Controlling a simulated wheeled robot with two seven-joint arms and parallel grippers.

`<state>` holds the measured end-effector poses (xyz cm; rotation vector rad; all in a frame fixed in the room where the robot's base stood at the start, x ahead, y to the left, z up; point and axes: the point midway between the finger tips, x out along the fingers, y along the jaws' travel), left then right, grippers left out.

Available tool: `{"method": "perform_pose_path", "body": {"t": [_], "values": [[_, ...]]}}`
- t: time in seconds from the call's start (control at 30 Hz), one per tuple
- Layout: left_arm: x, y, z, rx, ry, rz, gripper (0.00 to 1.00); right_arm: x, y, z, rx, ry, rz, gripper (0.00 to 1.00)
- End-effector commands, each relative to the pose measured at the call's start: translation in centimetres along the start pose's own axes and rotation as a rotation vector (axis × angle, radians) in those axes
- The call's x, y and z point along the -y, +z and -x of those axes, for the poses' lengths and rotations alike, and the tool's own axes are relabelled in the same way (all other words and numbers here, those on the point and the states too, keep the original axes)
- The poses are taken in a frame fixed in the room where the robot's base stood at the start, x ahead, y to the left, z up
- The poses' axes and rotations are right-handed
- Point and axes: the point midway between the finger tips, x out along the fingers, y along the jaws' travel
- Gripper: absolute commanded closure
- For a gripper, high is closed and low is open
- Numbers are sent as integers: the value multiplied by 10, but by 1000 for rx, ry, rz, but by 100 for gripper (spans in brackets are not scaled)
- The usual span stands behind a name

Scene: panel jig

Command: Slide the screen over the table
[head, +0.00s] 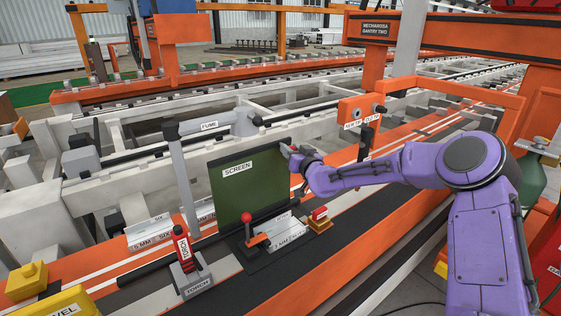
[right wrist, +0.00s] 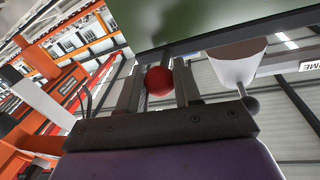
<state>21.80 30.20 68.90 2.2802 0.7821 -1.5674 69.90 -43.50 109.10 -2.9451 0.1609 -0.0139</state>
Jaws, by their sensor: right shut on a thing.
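The screen (head: 238,185) is a dark green upright panel with a white SCREEN label. It stands at the far side of the orange, black and white table (head: 345,222). My right gripper (head: 292,152) is at the screen's upper right edge. In the right wrist view my right gripper (right wrist: 159,90) is shut on a red ball knob (right wrist: 159,81), with the green screen (right wrist: 220,20) just above it. How the knob joins the screen is hidden. My left gripper is not in view.
A grey FUME arm (head: 205,125) rises behind.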

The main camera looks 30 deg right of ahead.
Motion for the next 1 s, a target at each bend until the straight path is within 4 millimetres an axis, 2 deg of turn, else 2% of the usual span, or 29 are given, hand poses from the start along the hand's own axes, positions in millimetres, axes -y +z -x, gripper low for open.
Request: {"method": "perform_pose_path", "body": {"t": [0.1,0.23,0.67,0.7,0.73,0.77,1.0], "values": [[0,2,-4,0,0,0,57,-17,-4,-3,-4,3,-1,100],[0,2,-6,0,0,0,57,-27,-6,-4,-5,4,-2,100],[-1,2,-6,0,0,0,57,-33,-10,-4,-8,7,-1,100],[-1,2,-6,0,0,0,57,-33,-10,-4,-8,7,-1,57],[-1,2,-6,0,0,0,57,-33,-10,-4,-8,7,-1,47],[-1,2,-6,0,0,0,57,-33,-9,-4,-8,7,-1,43],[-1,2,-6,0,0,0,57,-30,-8,-4,-5,4,-1,43]]}}
